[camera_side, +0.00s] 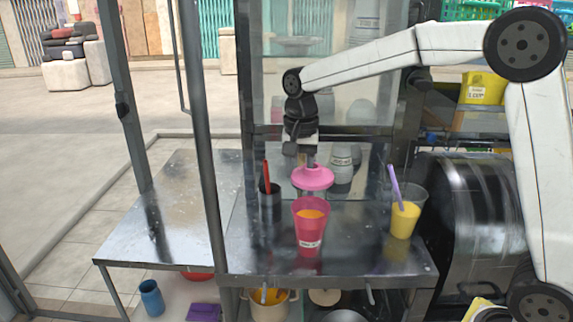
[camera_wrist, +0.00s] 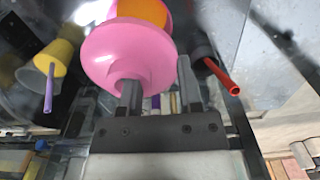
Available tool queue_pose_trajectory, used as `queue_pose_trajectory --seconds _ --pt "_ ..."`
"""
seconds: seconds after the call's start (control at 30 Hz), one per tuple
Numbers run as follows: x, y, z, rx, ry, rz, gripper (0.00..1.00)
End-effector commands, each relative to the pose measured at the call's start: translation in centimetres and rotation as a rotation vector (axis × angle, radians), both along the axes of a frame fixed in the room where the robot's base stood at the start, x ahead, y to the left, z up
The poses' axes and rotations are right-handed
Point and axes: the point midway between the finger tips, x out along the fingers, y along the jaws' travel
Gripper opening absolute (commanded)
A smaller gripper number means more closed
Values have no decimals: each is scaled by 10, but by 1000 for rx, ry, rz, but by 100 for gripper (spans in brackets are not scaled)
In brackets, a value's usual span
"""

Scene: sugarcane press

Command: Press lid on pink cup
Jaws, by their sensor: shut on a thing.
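The pink cup (camera_side: 309,232) stands upright on the metal counter with orange contents and a white label. Its orange contents (camera_wrist: 142,11) also show past the lid in the wrist view. The pink domed lid (camera_side: 313,178) is held above the cup's rim, apart from it. In the wrist view the lid (camera_wrist: 125,58) covers part of the cup. My gripper (camera_side: 311,160) points down over the cup and is shut on the lid. The wrist view shows my gripper's fingers (camera_wrist: 158,88) at the lid's near edge; the exact grip is partly hidden.
A dark cup with a red straw (camera_side: 269,200) stands left of the pink cup. A clear cup of yellow drink (camera_side: 404,218) with a purple straw stands right. A jar (camera_side: 342,170) is behind. The counter's left part (camera_side: 170,220) is clear.

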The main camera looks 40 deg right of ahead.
Motion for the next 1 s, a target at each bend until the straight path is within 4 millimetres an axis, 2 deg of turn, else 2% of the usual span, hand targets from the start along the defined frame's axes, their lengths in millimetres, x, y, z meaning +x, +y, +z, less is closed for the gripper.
queue_pose_trajectory --seconds 0.27,1.0 --pt "0 0 -10 0 1 2 0" --pt "0 0 -57 -1 1 2 0"
